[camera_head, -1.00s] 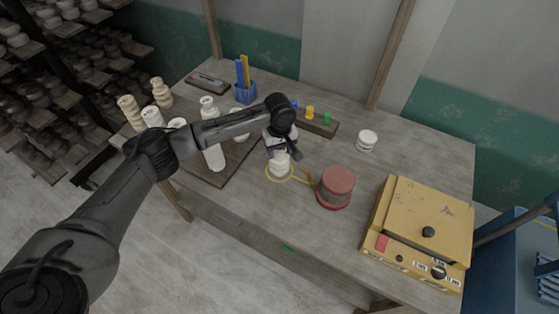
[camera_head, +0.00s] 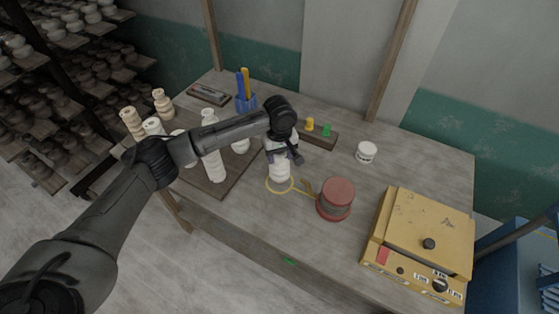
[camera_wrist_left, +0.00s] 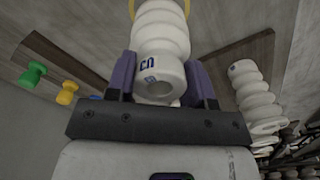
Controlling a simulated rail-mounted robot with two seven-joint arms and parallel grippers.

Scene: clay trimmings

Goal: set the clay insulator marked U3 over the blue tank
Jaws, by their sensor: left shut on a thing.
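My left gripper (camera_head: 284,152) is shut on a white ribbed clay insulator (camera_head: 279,172), held upright near a yellow ring (camera_head: 280,193) on the table. In the left wrist view the insulator (camera_wrist_left: 160,45) sits between the purple fingers, with small blue characters near its hollow end; I cannot read them surely. The insulator's lower end overlaps the ring in the head view, apparently just above the table. The blue tank (camera_head: 512,262) stands at the right edge, partly out of frame, beyond the yellow box. My right gripper is not in view.
A red-topped round pot (camera_head: 337,192) and a yellow box (camera_head: 425,235) stand between the insulator and the tank. A small white jar (camera_head: 366,151) is behind. More white pieces (camera_head: 213,160) stand on a dark board (camera_head: 228,184) at left.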

